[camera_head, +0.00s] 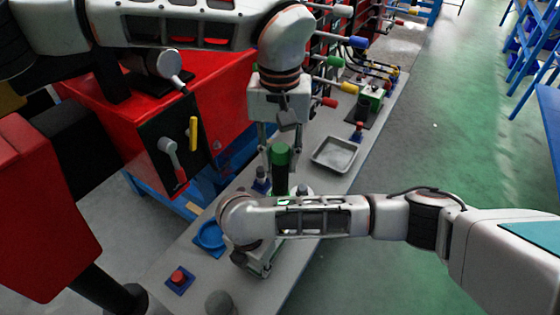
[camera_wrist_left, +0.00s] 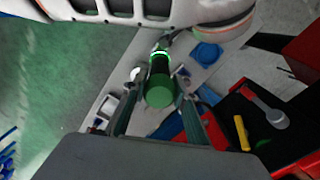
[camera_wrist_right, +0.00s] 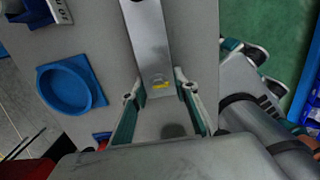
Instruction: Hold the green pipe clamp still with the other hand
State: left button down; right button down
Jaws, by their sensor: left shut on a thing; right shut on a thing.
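The green pipe clamp (camera_head: 280,158) stands upright on the grey bench, with a green round top and dark body. In the left wrist view its green cap (camera_wrist_left: 160,94) and a glowing green ring show. My left gripper (camera_head: 280,148) comes down from above with a finger on each side of it, shut on it. My right gripper (camera_head: 262,264) is low over the bench, partly hidden by my right arm. The arm hides the clamp's lower part.
A grey tray (camera_head: 335,154) lies right of the clamp. A blue round dish (camera_head: 210,235) and a red button on a blue base (camera_head: 179,279) are at the near left. Green floor lies right.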

jog(key=c, duration=1.5)
grip_release()
notch_tip(320, 180, up, 12)
jog(key=shift+s+a, duration=0.25)
jog(key=shift+s, duration=0.05)
jog(key=shift+s, duration=0.15)
